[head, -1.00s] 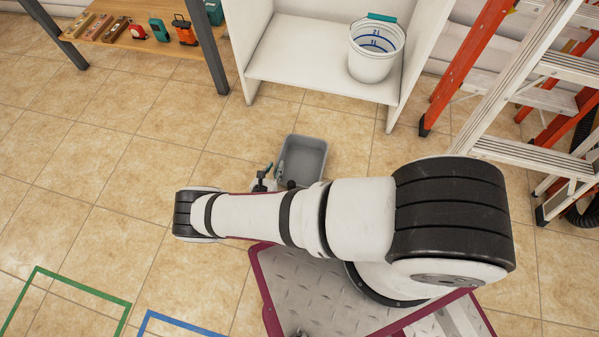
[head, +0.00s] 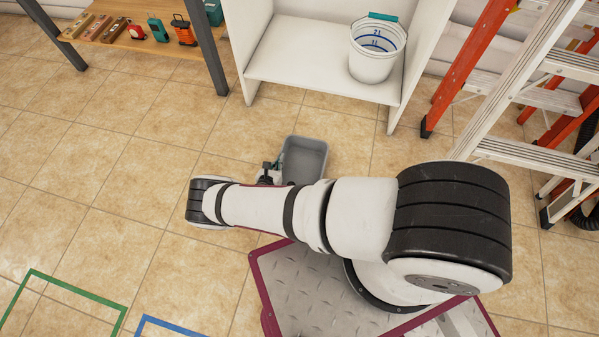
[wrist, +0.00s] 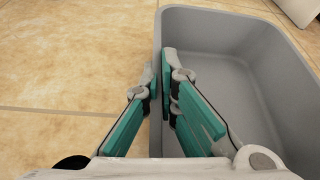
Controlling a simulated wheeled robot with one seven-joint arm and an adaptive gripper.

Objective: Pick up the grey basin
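The grey basin (head: 304,158) is an open rectangular tub standing on the tiled floor, in front of the white shelf unit. In the head view my arm hides its near end. In the wrist view the basin (wrist: 225,45) fills the right side, its inside empty where visible. My gripper (wrist: 159,78) is at its left wall, one teal finger outside and one inside. The fingers are close together with the rim between them, and look shut on that wall. In the head view my gripper (head: 268,172) shows only partly, at the basin's left side.
A white bucket (head: 373,62) with a teal edge stands on the white shelf unit (head: 310,65) behind. Ladders (head: 530,90) lean at the right. A wooden bench (head: 140,35) with tools is at the back left. Floor to the left is clear, with green and blue tape outlines.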

